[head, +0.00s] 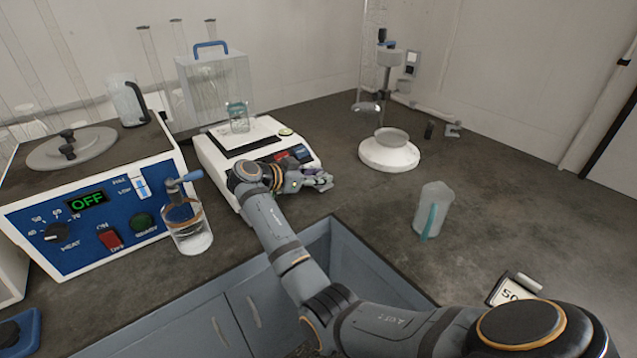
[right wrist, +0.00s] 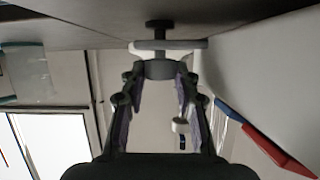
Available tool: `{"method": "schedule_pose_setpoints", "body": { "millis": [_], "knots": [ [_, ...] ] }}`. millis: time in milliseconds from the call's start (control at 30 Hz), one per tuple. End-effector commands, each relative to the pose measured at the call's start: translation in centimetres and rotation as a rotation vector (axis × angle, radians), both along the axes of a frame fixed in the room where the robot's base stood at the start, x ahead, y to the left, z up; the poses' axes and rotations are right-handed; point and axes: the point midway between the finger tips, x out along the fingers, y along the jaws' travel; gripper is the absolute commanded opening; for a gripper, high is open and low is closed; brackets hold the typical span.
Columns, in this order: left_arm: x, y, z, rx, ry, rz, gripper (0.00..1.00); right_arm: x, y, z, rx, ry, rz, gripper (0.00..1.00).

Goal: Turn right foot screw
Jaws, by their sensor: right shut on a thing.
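A white balance (head: 232,180) stands on the dark bench, with a glass beaker (head: 239,118) on top. My right gripper (head: 322,181) is at its front right corner, low over the bench. In the right wrist view, which shows the bench at the top, the right gripper (right wrist: 160,77) is shut on the dark knob of the right foot screw (right wrist: 159,68). A pale disc and a dark stem show beyond the knob. In the head view the screw is hidden by the gripper. My left gripper is out of view.
A blue-fronted water bath (head: 85,212) reading OFF stands at the left, with a glass jar (head: 188,232) beside it. A round white stand base (head: 389,157) is behind, right of the balance. A jug (head: 432,208) stands on the right, with clear bench around it.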

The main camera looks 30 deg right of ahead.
Motion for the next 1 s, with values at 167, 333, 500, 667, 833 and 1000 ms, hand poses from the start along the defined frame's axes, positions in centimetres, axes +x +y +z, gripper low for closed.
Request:
{"method": "schedule_pose_setpoints", "body": {
  "millis": [167,333,500,667,833,1000],
  "knots": [
    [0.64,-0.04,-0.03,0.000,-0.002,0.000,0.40,0.01,0.02,-0.19,0.002,0.003,-0.022,0.00],
    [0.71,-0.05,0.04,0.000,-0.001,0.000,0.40,0.00,0.02,-0.17,0.002,0.004,-0.025,0.00],
    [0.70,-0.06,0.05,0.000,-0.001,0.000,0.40,0.00,0.01,-0.18,0.002,0.004,-0.024,0.00],
    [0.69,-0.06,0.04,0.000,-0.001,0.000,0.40,0.01,0.01,-0.17,0.002,0.003,-0.023,0.46],
    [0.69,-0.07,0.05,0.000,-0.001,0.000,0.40,0.04,0.00,-0.09,0.002,0.002,-0.023,0.54],
    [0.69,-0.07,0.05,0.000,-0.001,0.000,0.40,0.07,-0.01,-0.04,0.001,0.001,-0.022,0.54]
  ]
}}
